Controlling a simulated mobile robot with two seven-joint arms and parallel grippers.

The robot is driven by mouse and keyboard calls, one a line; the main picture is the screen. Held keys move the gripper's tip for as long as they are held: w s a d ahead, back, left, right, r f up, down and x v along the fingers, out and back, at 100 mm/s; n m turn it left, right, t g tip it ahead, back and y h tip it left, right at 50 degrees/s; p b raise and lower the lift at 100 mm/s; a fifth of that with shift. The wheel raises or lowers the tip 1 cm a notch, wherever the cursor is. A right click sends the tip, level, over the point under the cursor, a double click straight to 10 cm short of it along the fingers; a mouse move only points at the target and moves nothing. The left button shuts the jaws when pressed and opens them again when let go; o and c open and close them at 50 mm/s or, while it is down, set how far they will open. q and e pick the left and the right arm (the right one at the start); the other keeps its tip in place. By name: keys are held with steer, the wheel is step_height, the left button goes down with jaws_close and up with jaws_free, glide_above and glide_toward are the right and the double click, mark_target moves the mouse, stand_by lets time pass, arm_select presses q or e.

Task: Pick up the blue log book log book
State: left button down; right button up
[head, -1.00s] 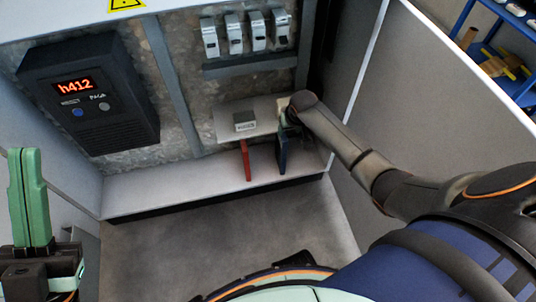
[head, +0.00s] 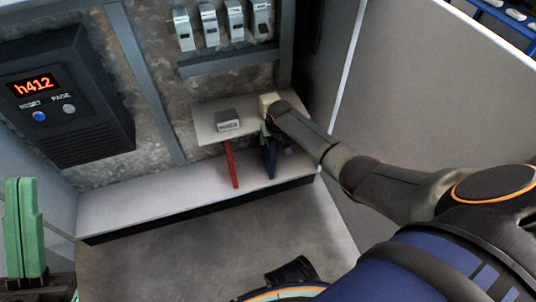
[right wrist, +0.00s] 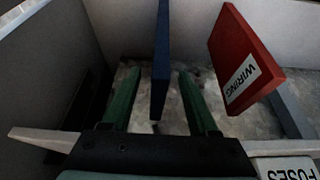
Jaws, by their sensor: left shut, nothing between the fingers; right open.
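The blue log book (head: 269,163) stands upright on the white ledge, under a small shelf. In the right wrist view the blue log book (right wrist: 160,50) is edge-on, between the two green fingers. My right gripper (right wrist: 158,75) is open around it, with a gap visible on each side. In the head view my right arm mostly hides this gripper (head: 266,139). My left gripper (head: 26,184) is shut and empty, upright at the lower left, far from the book.
A red book (head: 230,164) labelled WIRING (right wrist: 240,78) stands just left of the blue one in the head view. The small shelf (head: 207,127) above carries a grey box (head: 227,121). A black display unit (head: 65,100) hangs at left; the cabinet wall (head: 410,90) rises at right.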

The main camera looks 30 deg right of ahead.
steer(key=shift+w+f, duration=0.15)
steer(key=shift+f, duration=0.2)
jaws_close()
steer(key=shift+r, duration=0.1)
stand_by(1.1)
